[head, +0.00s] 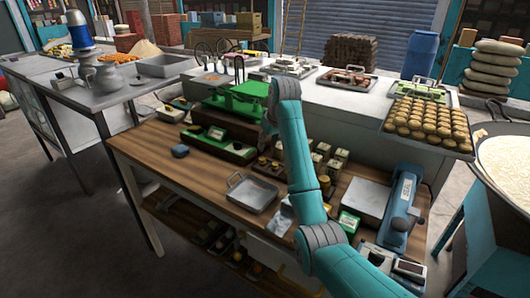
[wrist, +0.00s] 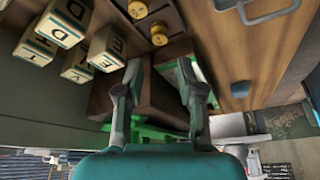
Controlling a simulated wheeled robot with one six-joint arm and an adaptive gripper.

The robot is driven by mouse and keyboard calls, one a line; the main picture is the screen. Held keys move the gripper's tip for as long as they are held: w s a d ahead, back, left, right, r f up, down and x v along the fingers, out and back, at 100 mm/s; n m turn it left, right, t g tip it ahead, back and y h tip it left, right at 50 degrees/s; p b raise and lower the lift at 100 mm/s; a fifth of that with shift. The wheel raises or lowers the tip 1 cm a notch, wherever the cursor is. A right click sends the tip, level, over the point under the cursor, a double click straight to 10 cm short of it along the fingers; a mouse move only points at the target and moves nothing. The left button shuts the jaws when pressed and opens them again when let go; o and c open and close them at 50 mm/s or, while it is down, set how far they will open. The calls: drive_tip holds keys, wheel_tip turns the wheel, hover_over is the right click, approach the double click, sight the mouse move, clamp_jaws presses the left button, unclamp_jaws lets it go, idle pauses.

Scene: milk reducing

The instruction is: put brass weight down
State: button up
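Two brass weights (wrist: 160,33) sit in a dark wooden block at the top of the wrist view. In the head view, small brass weights (head: 262,161) show in the wooden holder in front of the scale. The green balance scale (head: 238,98) stands on a wooden base at the back of the wooden table (head: 150,150). My gripper (wrist: 158,72) has its two fingers spread with no object visible between them; dark brown wood and green scale parts show beyond. In the head view my arm reaches to the scale's right side, and the fingers are mostly hidden there.
Lettered blocks (wrist: 64,22) stand beside the brass weights. A metal tray (head: 252,194) and a dark blue-grey object (head: 180,151) lie on the table. A blue device (head: 401,205) stands at its right. The table's front left is clear.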

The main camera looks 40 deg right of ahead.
drive_tip(key=shift+v, duration=1.35)
